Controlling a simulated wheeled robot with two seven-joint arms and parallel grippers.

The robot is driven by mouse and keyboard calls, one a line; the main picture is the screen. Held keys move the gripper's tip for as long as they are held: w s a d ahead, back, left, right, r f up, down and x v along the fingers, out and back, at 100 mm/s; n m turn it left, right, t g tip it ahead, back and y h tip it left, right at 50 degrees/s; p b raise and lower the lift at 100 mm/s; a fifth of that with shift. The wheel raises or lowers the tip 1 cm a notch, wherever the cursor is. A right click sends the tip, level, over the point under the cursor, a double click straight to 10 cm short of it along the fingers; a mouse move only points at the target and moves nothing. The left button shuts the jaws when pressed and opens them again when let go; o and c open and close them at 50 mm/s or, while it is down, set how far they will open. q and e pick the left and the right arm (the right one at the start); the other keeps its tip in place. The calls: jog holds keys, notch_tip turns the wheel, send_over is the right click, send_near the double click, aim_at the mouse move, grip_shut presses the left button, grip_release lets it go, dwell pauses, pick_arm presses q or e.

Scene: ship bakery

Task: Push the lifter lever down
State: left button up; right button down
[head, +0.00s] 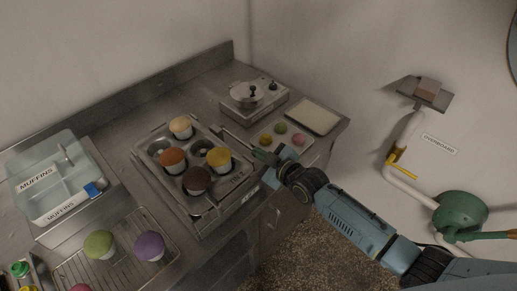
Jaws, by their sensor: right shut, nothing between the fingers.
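The muffin tin (160,183) sits in a metal lifter frame (203,222) on the counter, in the middle of the head view. Tan, orange, yellow and dark brown muffins stand in some of its cups; other cups are empty. A thin bar that looks like the lifter lever (236,139) runs along the frame's right side and slopes toward the gripper. My right gripper (261,154) is shut and empty at the near end of this bar. I cannot tell whether it touches the bar. My left gripper is out of view.
A blue-clear bin labelled MUFFINS (37,178) stands at left, behind a wire rack (125,235) with green and purple muffins. A burner with a pot (246,94), a pale board (312,116) and a small tray of coloured rounds (281,140) lie beyond the gripper.

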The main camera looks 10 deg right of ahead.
jog(key=shift+s+f, duration=0.1)
jog(key=shift+f, duration=0.25)
